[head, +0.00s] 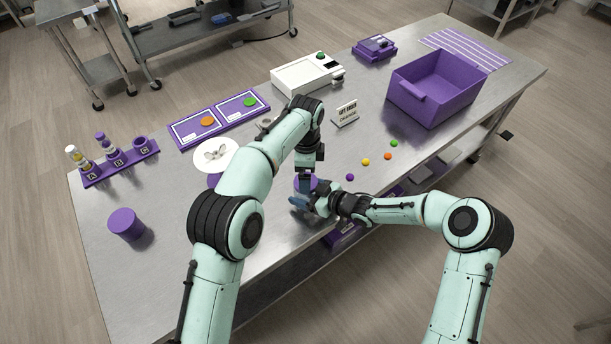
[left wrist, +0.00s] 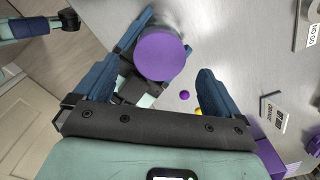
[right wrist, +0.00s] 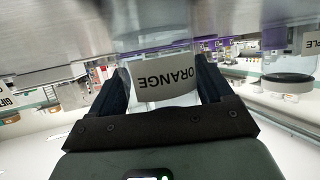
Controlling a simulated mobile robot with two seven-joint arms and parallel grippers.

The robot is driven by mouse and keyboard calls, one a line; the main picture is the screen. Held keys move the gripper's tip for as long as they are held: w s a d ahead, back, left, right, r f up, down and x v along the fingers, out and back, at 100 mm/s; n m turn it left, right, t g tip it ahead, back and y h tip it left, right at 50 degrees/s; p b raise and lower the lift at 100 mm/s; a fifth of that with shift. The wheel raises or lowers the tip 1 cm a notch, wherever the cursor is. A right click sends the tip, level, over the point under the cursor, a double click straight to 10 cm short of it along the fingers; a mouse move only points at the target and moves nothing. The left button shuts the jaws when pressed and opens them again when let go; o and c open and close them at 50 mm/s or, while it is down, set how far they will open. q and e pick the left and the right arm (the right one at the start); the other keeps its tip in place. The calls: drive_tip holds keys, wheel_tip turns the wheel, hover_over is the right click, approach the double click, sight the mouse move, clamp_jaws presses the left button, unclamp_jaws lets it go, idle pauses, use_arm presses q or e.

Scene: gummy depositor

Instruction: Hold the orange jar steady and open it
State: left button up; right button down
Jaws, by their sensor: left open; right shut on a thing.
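The orange jar has a purple lid (head: 305,183) and stands near the front edge of the table. In the right wrist view its label (right wrist: 162,80) reads ORANGE, upside down in the picture. My right gripper (head: 308,201) is shut on the jar body from the side, with a finger on each side of the label. My left gripper (head: 306,178) points down over the jar and is open. In the left wrist view the round lid (left wrist: 160,55) lies between and just beyond its fingers.
Purple, yellow, orange and green balls (head: 350,177) lie right of the jar. A purple bin (head: 435,92) stands at the back right. A white plate (head: 215,155) and small sign (head: 346,113) are behind the arms.

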use_arm(q)
drive_tip(key=shift+r, duration=0.55)
drive_tip(key=shift+c, duration=0.4)
drive_tip(key=m, duration=0.1)
drive_tip(key=r+m, duration=0.1)
drive_tip(key=m, duration=0.2)
drive_tip(key=shift+r, duration=0.25)
drive_tip(key=m, duration=0.2)
drive_tip(key=r+m, duration=0.1)
drive_tip(key=m, duration=0.3)
drive_tip(key=shift+r, duration=0.35)
drive_tip(key=shift+f, duration=3.9)
drive_tip(key=c, duration=1.1)
drive_tip(key=n, duration=1)
